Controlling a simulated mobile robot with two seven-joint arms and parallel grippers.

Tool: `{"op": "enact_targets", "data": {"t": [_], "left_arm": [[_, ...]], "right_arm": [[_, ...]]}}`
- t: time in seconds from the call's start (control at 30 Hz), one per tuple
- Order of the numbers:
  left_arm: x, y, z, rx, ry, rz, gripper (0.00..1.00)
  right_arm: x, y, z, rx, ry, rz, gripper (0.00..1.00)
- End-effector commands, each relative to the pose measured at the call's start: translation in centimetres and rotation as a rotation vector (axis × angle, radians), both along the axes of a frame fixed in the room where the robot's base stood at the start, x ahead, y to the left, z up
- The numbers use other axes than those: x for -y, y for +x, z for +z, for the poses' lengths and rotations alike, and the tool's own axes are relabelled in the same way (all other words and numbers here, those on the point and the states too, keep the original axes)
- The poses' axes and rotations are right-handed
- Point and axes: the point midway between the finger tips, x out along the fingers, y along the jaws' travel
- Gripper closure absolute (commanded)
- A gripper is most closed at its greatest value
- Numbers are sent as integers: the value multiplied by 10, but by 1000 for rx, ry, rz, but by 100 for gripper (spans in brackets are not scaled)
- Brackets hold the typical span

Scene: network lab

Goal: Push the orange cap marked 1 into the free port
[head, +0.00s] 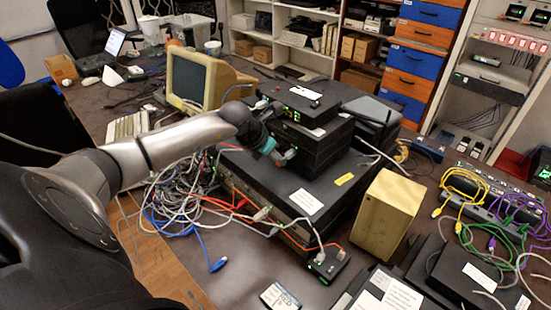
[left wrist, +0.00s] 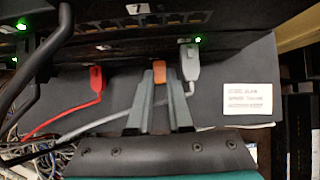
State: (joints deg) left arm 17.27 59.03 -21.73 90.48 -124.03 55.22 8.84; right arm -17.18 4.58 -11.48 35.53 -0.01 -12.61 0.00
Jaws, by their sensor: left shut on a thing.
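The orange cap (left wrist: 160,68) shows in the left wrist view between the fingertips of my left gripper (left wrist: 159,76), which is shut on it. Its number cannot be read. It is just in front of the port row on the black device (left wrist: 110,46); whether it touches or enters a port I cannot tell. A red plug (left wrist: 97,78) is to its left and a grey plug (left wrist: 187,60) under a green light to its right. My right gripper is out of view.
A grey cable passes behind my left fingers. A labelled dark box (head: 272,190) lies under the stack. Tangled cables (head: 180,185) lie to the left, a beige box (head: 385,212) to the right, and an old monitor (head: 192,80) behind.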

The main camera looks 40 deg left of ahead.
Motion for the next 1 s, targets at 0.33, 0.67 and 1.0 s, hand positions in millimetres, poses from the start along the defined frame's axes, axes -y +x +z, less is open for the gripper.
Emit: {"op": "enact_targets", "data": {"t": [0.33,0.67,1.0], "left_arm": [[1,1,1,2,-2,-1,51],[3,2,1,4,-5,-3,47],[1,2,2,7,-3,-2,47]], "right_arm": [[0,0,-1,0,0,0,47],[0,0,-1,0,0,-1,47],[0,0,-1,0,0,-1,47]]}}
